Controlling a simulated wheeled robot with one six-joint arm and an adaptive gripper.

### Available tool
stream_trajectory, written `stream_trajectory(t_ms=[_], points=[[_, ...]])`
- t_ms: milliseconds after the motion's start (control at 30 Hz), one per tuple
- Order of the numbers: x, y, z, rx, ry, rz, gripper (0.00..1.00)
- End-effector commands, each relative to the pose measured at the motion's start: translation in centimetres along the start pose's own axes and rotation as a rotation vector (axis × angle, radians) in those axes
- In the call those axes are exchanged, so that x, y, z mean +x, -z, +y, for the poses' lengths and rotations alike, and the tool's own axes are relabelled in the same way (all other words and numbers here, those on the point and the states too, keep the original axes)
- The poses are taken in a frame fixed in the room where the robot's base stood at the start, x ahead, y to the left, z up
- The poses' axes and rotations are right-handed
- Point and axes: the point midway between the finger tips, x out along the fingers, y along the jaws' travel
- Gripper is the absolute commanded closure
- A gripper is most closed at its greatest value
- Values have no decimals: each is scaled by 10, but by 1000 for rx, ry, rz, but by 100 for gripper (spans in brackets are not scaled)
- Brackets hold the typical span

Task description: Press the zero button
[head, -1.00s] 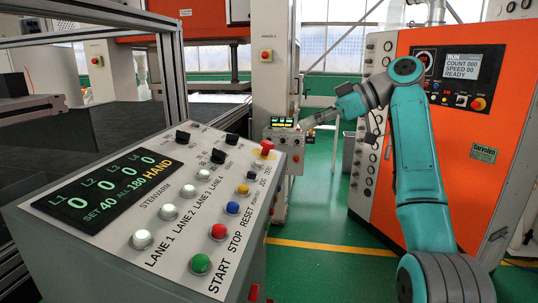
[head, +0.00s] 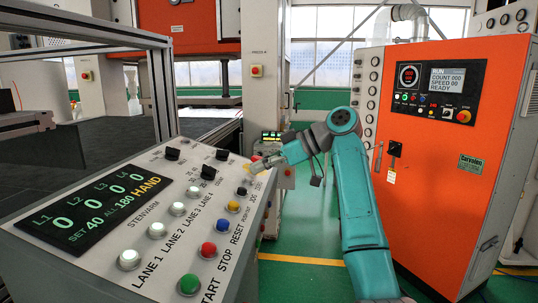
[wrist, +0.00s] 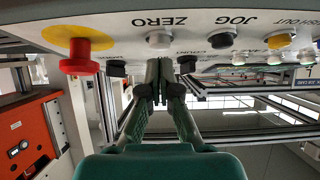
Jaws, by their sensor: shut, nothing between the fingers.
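The zero button (wrist: 160,40) is a small whitish-grey button beside the upside-down ZERO label in the wrist view, on the sloping control panel (wrist: 120,18). My gripper (wrist: 160,64) is shut and empty. Its tips appear just below the zero button in that view, nearly in line with it; I cannot tell whether they touch it.
A red mushroom button (wrist: 80,58) on a yellow disc and a dark jog button (wrist: 222,39) flank the zero button. Lane buttons and start, stop and reset buttons cover the nearer panel. An orange cabinet (head: 440,150) stands right; green floor lies between.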

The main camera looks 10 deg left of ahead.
Motion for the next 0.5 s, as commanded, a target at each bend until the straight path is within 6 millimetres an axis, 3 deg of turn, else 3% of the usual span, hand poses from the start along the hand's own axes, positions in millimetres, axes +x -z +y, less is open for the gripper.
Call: stream_trajectory(t_ms=[500], points=[[9, -8, 0, -1, 0, 0, 100]])
